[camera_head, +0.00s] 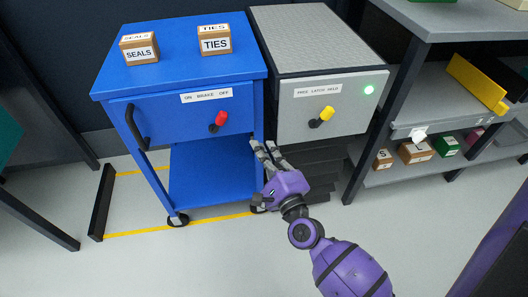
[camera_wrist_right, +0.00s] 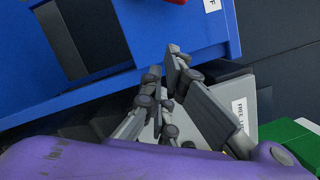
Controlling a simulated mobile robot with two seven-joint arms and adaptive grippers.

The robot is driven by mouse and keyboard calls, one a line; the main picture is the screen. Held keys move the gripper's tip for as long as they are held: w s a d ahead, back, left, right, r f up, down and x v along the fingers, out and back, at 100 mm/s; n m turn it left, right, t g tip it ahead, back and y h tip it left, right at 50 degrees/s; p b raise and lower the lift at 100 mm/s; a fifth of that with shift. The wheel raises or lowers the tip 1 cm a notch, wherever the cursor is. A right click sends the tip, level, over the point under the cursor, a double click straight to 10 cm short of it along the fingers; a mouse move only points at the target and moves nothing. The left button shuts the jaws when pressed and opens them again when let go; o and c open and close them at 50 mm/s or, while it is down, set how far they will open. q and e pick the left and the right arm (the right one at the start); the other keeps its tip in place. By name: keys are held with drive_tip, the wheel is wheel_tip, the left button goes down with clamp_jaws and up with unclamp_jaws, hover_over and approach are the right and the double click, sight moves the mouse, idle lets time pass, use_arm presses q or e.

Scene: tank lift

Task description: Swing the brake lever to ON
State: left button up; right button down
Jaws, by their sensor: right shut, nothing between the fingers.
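The blue cart (camera_head: 240,60) carries a brake lever with a red knob (camera_head: 222,117) on its front panel, under a label (camera_head: 206,96) reading ON BRAKE OFF. The lever leans up and right, toward the OFF side. My right gripper (camera_head: 262,146) is shut and empty, below and right of the lever, near the cart's right edge and apart from the lever. In the right wrist view the closed fingers (camera_wrist_right: 168,65) lie in front of the blue panel, and a bit of red shows at the top edge. My left gripper is not in view.
Boxes marked SEALS (camera_head: 140,53) and TIES (camera_head: 215,46) sit on the cart top. A black handle (camera_head: 134,127) is at the panel's left. Shelves (camera_head: 440,85) stand farther right.

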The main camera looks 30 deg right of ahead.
sight(218, 122)
drive_tip(key=w, duration=0.6)
drive_tip(key=shift+d+r, duration=0.15)
drive_tip(key=shift+r, duration=0.25)
drive_tip(key=a+r, duration=0.1)
drive_tip(key=a+p, duration=0.1)
drive_tip(key=shift+w+a+r, duration=0.3)
drive_tip(key=shift+w+r, duration=0.1)
drive_tip(key=shift+a+r, duration=0.1)
drive_tip(key=shift+a, duration=0.1)
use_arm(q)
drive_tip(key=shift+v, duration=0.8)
use_arm(e)
drive_tip(key=shift+a, duration=0.15)
